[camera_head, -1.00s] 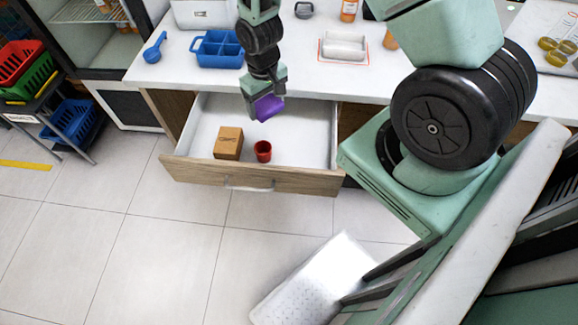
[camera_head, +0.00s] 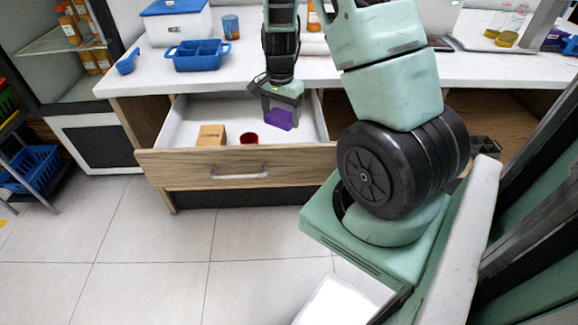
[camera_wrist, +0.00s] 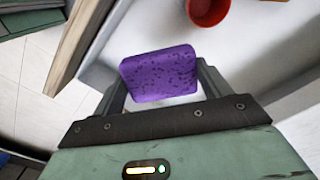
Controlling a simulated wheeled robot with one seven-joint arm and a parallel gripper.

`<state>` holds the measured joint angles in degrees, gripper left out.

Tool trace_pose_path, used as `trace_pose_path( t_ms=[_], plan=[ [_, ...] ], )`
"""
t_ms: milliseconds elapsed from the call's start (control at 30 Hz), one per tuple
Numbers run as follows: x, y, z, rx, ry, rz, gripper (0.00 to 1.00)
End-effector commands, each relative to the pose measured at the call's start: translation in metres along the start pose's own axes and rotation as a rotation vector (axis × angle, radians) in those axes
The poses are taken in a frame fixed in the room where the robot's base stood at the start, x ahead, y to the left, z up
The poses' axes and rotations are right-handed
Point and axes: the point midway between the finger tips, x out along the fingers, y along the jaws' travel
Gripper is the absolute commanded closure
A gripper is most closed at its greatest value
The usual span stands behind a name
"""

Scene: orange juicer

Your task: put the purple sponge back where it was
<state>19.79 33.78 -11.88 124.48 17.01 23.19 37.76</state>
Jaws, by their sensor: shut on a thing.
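The purple sponge (camera_head: 279,119) is held by my gripper (camera_head: 281,108), which is shut on it. In the wrist view the sponge (camera_wrist: 160,75) sits between the two fingers. My gripper and the sponge are over the right part of the open drawer (camera_head: 190,125). I cannot tell exactly how far the sponge is above the drawer floor. Inside the drawer are a brown box (camera_head: 211,135) and a red cup (camera_head: 249,139), to the left of the sponge. The red cup also shows at the top of the wrist view (camera_wrist: 207,10).
The drawer's wooden front (camera_head: 235,166) is pulled out from under the white counter. The drawer floor near the red cup is partly bare.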

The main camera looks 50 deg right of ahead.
Motion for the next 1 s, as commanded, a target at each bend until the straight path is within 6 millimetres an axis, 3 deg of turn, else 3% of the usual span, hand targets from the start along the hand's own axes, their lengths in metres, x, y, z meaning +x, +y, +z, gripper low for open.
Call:
trace_pose_path(
  t_ms=[33,233,500,1000],
  plan=[
    [0.011,0.004,-0.007,0.061,0.002,-0.002,0.45],
    [0.018,0.013,-0.02,0.192,-0.001,0.001,0.45],
    [0.062,0.015,-0.021,0.202,-0.002,0.004,0.45],
    [0.112,0.013,-0.02,0.199,-0.001,0.001,0.45]
  ],
)
